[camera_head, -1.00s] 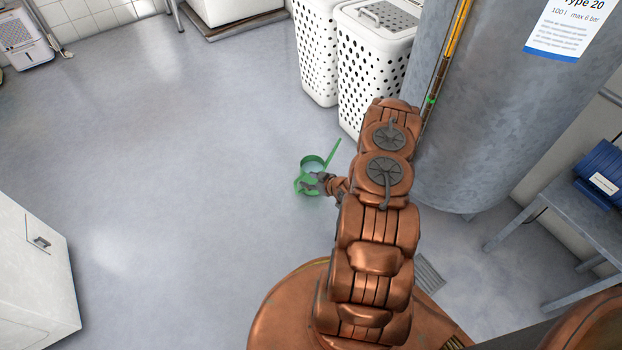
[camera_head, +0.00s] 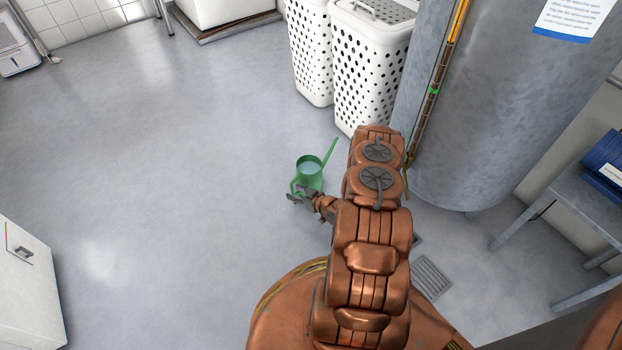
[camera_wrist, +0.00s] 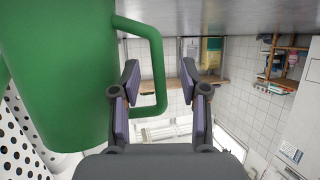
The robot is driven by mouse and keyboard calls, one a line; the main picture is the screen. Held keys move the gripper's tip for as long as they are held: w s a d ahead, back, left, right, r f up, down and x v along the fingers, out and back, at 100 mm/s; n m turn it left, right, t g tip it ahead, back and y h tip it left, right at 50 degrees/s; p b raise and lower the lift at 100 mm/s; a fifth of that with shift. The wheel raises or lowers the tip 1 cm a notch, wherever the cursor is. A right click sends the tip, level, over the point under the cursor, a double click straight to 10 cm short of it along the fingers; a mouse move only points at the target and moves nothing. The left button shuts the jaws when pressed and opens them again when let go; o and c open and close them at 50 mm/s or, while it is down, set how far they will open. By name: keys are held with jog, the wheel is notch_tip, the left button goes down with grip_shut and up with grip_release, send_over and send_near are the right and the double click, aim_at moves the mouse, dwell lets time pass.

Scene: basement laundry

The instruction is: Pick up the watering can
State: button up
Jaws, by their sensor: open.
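The green watering can (camera_head: 309,173) stands on the grey floor in the head view, its spout pointing up and to the right. My gripper (camera_head: 291,197) is at the can's near left side, by its handle. In the wrist view the can's green body (camera_wrist: 62,75) fills the upper left, with its loop handle (camera_wrist: 159,70) to the right of it. My gripper's two fingers (camera_wrist: 160,80) are open, and the handle's outer bar shows between them. I cannot tell whether either finger touches the handle.
White perforated laundry baskets (camera_head: 372,75) stand behind the can. A large grey tank (camera_head: 480,110) stands at the right, with a metal table (camera_head: 575,205) beyond it. A white cabinet (camera_head: 28,290) is at the lower left. The floor left of the can is clear.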

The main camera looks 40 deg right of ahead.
jog(key=shift+b+x, duration=0.3)
jog(key=shift+x, duration=1.05)
jog(key=shift+d, duration=0.1)
grip_shut()
